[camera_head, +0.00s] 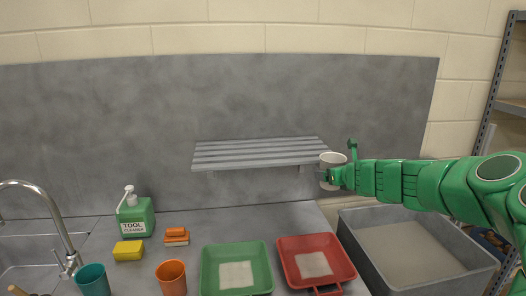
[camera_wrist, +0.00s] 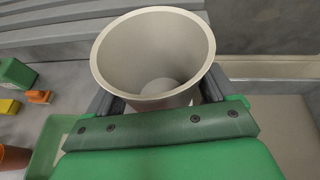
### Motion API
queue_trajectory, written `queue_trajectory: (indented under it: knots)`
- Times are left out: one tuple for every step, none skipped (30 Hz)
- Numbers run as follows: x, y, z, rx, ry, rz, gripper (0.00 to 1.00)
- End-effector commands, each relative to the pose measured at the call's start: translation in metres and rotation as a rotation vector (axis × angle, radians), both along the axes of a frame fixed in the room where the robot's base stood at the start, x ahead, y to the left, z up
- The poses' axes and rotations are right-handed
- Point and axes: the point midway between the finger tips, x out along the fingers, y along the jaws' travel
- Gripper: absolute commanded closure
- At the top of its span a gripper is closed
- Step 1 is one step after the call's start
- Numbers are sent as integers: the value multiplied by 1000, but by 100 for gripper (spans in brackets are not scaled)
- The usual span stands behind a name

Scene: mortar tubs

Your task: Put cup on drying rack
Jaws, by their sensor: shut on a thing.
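A pale beige cup (camera_head: 333,158) is held upright in my gripper (camera_head: 327,177), at the right end of the drying rack. The wrist view shows the cup (camera_wrist: 152,50) from above, empty, with a dark finger of my gripper (camera_wrist: 155,102) on each side of it. The drying rack (camera_head: 258,152) is a grey slatted shelf on the wall behind the counter. In the wrist view its slats (camera_wrist: 60,22) lie beyond and to the left of the cup. The cup overlaps the rack's right end in the head view; I cannot tell whether they touch.
Below are a green tray (camera_head: 212,270), a red tray (camera_head: 288,262) and a grey tub (camera_head: 358,232). A teal cup (camera_head: 93,281), an orange cup (camera_head: 171,278), a yellow sponge (camera_head: 128,251) and a green soap bottle (camera_head: 135,216) stand left. The rack top is bare.

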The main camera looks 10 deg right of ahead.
Motion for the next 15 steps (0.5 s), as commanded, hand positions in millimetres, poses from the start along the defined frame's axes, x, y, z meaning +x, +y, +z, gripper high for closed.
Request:
queue_trajectory:
  knots:
    - [1, -4, 7, -6, -1, 10, 49]
    - [1, -5, 11, -5, -1, 19, 49]
    - [2, -6, 17, -6, -1, 29, 49]
    - [2, -5, 21, -5, 0, 39, 49]
    - [2, -5, 24, -4, 0, 50, 49]
    - [3, -6, 29, -6, 0, 59, 49]
    - [3, -5, 34, -5, 1, 69, 49]
    - [4, -4, 38, -5, 1, 80, 49]
    - [4, -5, 44, -5, 0, 89, 49]
    - [5, -4, 49, -5, 0, 98, 49]
    - [6, -4, 54, -6, 0, 109, 49]
    - [7, -3, 60, -6, -2, 120, 49]
    - [7, -2, 64, -6, -1, 131, 49]
    - [8, 0, 69, -4, 0, 144, 49]
    - [9, 2, 75, -5, 1, 157, 49]
